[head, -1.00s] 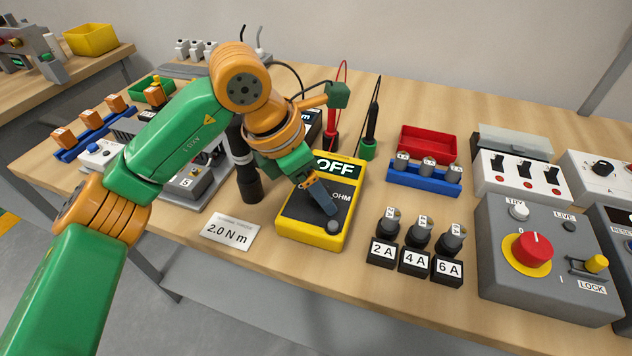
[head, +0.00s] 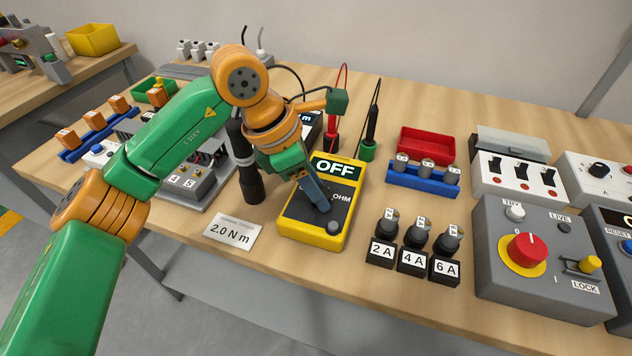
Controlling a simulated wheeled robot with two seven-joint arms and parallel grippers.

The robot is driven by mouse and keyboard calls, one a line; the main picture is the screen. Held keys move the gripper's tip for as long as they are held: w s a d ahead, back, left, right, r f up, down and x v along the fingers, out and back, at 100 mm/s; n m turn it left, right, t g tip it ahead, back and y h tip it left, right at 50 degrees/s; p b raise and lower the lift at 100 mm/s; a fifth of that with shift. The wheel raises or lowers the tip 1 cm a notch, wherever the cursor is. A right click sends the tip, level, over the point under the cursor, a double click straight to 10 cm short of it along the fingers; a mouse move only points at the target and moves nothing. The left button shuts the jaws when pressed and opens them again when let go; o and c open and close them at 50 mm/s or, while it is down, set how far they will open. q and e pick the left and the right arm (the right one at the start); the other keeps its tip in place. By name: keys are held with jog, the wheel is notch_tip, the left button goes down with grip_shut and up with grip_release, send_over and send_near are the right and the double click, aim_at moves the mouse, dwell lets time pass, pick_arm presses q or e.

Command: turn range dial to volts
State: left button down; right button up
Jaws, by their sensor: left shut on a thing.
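A yellow multimeter (head: 336,240) with a dark face lies on the bench in the head view. Its display (head: 335,169) reads OFF, and an OHM label shows on the right of the face. My left gripper (head: 322,207) points down onto the middle of the face and is shut on the range dial there. The fingers and hand hide the dial, its pointer and the face's left side. My right gripper is not in view.
A red probe (head: 332,132) and a black probe (head: 370,135) stand behind the meter. A black cylindrical tool (head: 247,170) stands close on its left, with a 2.0 N m card (head: 233,231) in front. Labelled fuses (head: 413,260) stand to the right.

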pick_arm(q)
jog(key=m+p, duration=0.1)
jog(key=m+g+p, duration=0.1)
jog(key=m, duration=0.1)
jog(key=m+g+p, duration=0.1)
jog(key=m, duration=0.1)
jog(key=shift+w+r+p, duration=0.2)
jog(key=shift+r+p, duration=0.05)
jog(key=shift+p, duration=0.1)
jog(key=m+g+p, duration=0.1)
jog(key=m, duration=0.2)
jog(key=shift+w+f+p, duration=0.1)
jog(key=shift+p, duration=0.3)
jog(key=shift+f+m+g+p, duration=0.1)
jog(key=shift+m+g+p, duration=0.2)
jog(key=shift+m, duration=0.2)
jog(key=shift+y, duration=0.4)
jog(key=shift+c, duration=2.2)
grip_release()
jog(key=shift+d, duration=0.1)
